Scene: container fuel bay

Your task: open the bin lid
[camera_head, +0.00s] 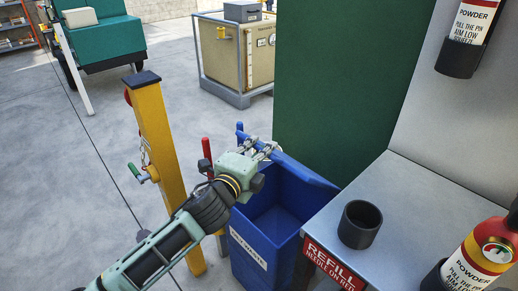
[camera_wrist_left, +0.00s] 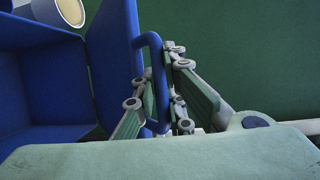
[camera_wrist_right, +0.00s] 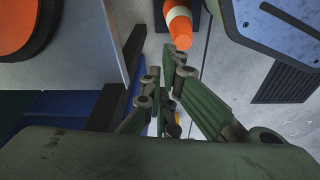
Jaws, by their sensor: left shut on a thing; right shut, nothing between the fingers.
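The blue bin (camera_head: 252,243) stands beside the metal bench, with a white label on its front. Its mouth is uncovered and the empty-looking inside shows. The blue lid (camera_head: 306,172) is raised on the side by the green panel; it also shows in the left wrist view (camera_wrist_left: 113,60). My left gripper (camera_head: 268,149) is at the lid's edge. In the left wrist view its fingers are shut around the blue bar handle (camera_wrist_left: 150,75) of the lid. My right gripper (camera_wrist_right: 163,92) shows only in its own wrist view, shut and empty.
The bench (camera_head: 400,205) with a black cup (camera_head: 360,224) and a fire extinguisher (camera_head: 485,255) stands right of the bin. A yellow post (camera_head: 155,140) stands to the left. The green panel (camera_head: 345,80) rises behind the lid. An orange cone (camera_wrist_right: 179,24) shows near my right gripper.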

